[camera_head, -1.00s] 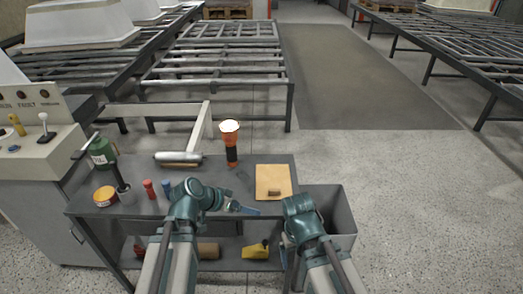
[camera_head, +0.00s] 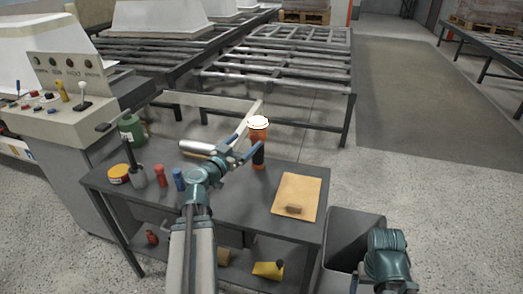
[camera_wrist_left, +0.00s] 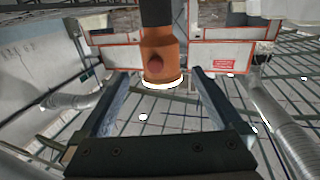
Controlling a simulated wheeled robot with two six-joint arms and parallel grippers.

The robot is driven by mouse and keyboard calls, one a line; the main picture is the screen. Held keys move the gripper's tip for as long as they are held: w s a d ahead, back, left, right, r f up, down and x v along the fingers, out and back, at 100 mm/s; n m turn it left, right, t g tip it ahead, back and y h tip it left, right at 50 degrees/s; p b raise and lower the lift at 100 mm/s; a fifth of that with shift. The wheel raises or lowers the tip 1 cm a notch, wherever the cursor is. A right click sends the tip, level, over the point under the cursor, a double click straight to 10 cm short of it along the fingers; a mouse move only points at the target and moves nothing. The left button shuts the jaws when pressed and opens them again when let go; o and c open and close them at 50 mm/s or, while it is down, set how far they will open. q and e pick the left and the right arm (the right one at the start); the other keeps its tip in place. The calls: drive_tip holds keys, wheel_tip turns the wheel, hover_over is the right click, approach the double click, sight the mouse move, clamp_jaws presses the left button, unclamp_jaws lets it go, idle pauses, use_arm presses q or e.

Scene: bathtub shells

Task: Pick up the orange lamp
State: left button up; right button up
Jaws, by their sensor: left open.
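The orange lamp (camera_head: 258,144) stands upright near the back edge of the grey work table (camera_head: 232,212). It has a lit white top, an orange head and a black handle. My left gripper (camera_head: 243,149) is open and just to the left of the lamp, at about the height of its head. In the left wrist view the lamp (camera_wrist_left: 160,53) appears inverted, centred just past the tips of the two spread fingers (camera_wrist_left: 157,82). Nothing is held. My right arm shows at the lower right, but its gripper is not visible.
A silver roller (camera_head: 195,147) lies left of the lamp. A clipboard (camera_head: 297,196) lies to its right. A green canister (camera_head: 131,130), an orange tape roll (camera_head: 119,174) and red and blue items stand at the table's left. A grey bin (camera_head: 345,235) is at the right.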

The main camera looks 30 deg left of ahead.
sight(251, 137)
use_arm(q)
drive_tip(key=w, duration=0.6)
drive_tip(key=shift+w, duration=0.35)
drive_tip(key=w, duration=0.5)
drive_tip(key=shift+w+f, duration=0.1)
drive_tip(key=shift+f, duration=0.05)
drive_tip(key=shift+c, duration=0.2)
clamp_jaws()
